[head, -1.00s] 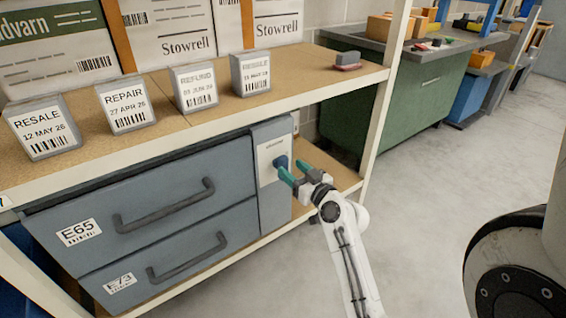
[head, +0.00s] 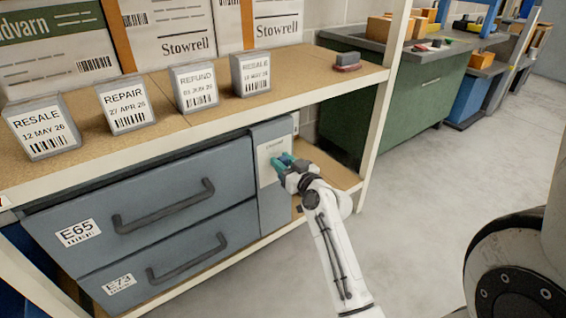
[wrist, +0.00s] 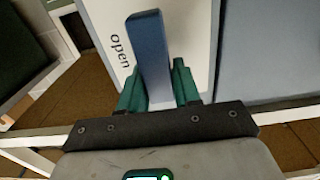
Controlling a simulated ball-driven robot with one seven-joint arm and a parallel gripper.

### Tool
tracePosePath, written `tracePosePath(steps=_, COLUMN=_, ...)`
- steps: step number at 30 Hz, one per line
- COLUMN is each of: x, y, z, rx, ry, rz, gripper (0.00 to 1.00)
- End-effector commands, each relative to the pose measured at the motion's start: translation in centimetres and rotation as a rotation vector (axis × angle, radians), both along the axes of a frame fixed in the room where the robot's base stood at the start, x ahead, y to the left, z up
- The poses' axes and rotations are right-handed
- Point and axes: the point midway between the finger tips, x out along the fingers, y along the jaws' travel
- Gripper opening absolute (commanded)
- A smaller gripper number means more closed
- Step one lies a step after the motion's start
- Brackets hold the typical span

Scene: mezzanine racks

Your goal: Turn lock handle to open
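The lock handle (wrist: 152,50) is a blue bar on a pale plate, with "open" printed to its left in the wrist view. The plate (head: 267,165) is on the grey panel at the right end of the drawer unit in the head view. My gripper (head: 281,160) is at this plate and hides most of the handle there. The fingers hide part of the handle's sides.
Two grey-blue drawers, E65 (head: 150,200) and E73 (head: 170,255), are closed left of the panel. The shelf (head: 220,110) above carries label blocks and boxes. A pale rack post (head: 382,110) stands right of my gripper.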

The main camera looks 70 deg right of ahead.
Motion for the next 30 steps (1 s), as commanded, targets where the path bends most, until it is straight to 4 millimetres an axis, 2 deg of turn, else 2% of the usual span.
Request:
tracePosePath(steps=1, x=-0.01, y=0.01, z=0.00, rx=0.000, ry=0.000, rz=0.000, gripper=0.23)
tracePosePath(steps=8, x=-0.01, y=0.01, z=-0.01, rx=0.000, ry=0.000, rz=0.000, gripper=0.02)
tracePosePath(steps=20, x=-0.11, y=-0.16, z=0.03, rx=0.071, ry=-0.043, rz=0.000, gripper=0.02)
tracePosePath(steps=30, x=-0.40, y=-0.68, z=-0.05, rx=0.304, ry=-0.186, rz=0.001, gripper=0.02)
